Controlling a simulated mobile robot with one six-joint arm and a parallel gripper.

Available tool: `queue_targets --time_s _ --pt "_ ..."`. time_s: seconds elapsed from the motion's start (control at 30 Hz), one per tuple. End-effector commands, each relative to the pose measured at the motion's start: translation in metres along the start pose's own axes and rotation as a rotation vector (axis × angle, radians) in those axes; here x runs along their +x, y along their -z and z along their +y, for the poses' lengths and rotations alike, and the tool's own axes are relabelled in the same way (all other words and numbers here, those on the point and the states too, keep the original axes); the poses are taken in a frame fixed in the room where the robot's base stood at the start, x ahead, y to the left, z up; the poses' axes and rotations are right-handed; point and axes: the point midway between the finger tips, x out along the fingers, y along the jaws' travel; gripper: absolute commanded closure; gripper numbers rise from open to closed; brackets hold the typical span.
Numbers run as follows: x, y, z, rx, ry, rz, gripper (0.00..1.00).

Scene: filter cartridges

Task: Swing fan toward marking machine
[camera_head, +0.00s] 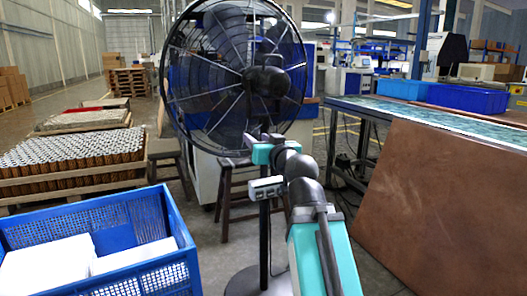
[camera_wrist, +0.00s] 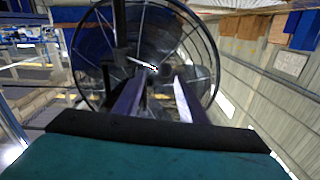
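A large black fan (camera_head: 200,95) with a round wire cage stands on a pole with a round floor base, in the middle of the head view. Its dark motor housing (camera_head: 268,80) faces me. My gripper (camera_head: 264,138) is just below the housing in the head view. The wrist view looks upside down and shows the fan cage (camera_wrist: 205,50) beyond my gripper (camera_wrist: 155,95). The two fingers are apart with nothing seen between them. Whether they touch the fan I cannot tell. White machines (camera_head: 358,82) stand far back right; which one is the marking machine is unclear.
A blue crate (camera_head: 178,215) with white blocks is at front left. Behind it are pallets of cartridges (camera_head: 75,150). A stool (camera_head: 235,180) stands behind the fan pole. A table with a brown panel (camera_head: 450,200) fills the right side.

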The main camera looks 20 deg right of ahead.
Motion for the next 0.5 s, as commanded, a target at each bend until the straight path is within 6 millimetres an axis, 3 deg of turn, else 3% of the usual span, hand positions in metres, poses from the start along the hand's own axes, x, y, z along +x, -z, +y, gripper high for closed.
queue_targets --time_s 0.5 --pt "-0.025 -0.002 0.0 -0.002 -0.001 0.003 0.62"
